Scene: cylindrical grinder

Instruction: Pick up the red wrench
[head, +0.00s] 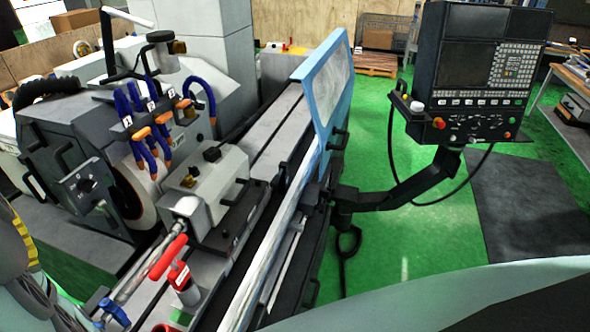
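A slim red piece (168,256) shows in the head view at the lower left, on the grinder's bed in front of the tailstock. It slants beside a metal shaft. It may be the red wrench, but it is too small for me to make out jaws. Just right of it is a red fitting (180,275) with a pale label, and I cannot tell whether the two are joined. My gripper does not show in this view.
The grey grinder (70,130) with blue and orange coolant hoses fills the left. A sliding blue-framed door (325,90) stands along its front side. A black control panel (475,75) hangs on an arm at the right. Green floor (420,235) is open below it.

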